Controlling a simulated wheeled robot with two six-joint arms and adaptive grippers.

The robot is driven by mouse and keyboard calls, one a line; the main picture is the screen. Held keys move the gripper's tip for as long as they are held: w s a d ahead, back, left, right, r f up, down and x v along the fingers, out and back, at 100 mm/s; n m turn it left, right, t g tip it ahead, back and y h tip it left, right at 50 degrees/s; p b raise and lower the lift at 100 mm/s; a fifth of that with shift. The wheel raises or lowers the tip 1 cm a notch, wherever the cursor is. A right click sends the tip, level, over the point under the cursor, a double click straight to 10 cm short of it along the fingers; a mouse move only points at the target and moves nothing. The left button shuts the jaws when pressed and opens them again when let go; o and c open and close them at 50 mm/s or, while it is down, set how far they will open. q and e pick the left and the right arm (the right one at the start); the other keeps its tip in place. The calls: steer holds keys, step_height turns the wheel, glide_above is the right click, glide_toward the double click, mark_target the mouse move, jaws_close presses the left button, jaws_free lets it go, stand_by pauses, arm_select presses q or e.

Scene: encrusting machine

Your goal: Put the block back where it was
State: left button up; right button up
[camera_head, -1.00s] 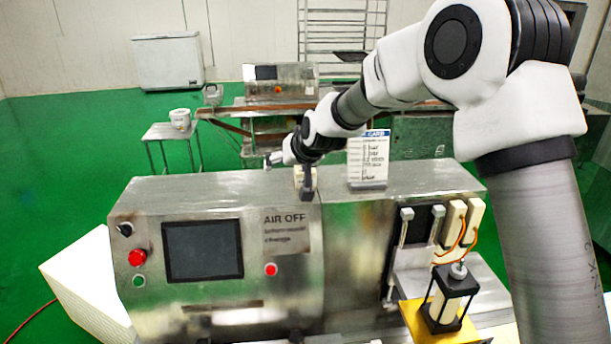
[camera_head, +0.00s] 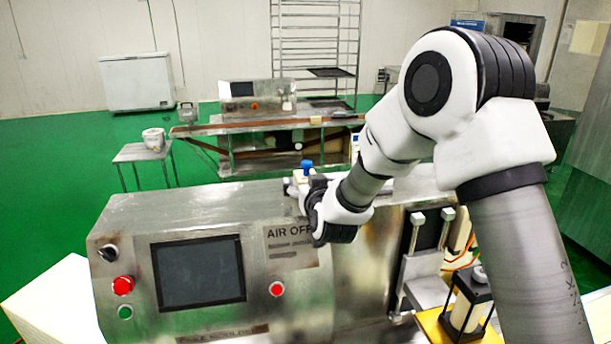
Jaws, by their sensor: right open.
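My right arm reaches in from the right over the steel encrusting machine (camera_head: 215,207). My right gripper (camera_head: 295,188) is open above the machine's top, near the middle, and is partly hidden by its own wrist. A small pale piece with a blue top (camera_head: 307,170) shows right beside the gripper. I cannot tell whether it is the block, or whether it touches the fingers. A cream block-like part (camera_head: 459,236) shows at the machine's right side, partly hidden by my arm. My left gripper is not in view.
The machine's front has a dark screen (camera_head: 198,273) and a red stop button (camera_head: 123,286). A yellow plate (camera_head: 432,325) with a black-framed unit (camera_head: 466,303) stands at lower right. A back table (camera_head: 262,125), stool (camera_head: 143,153) and white freezer (camera_head: 137,82) stand behind. The machine's top left is clear.

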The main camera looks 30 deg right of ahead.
steer(key=shift+s+r, duration=0.15)
steer(key=shift+s, duration=0.2)
steer(key=c, duration=0.3)
steer(key=shift+w+d, duration=0.1)
steer(key=shift+w, duration=0.1)
steer(key=c, duration=1)
steer(key=shift+c, duration=0.5)
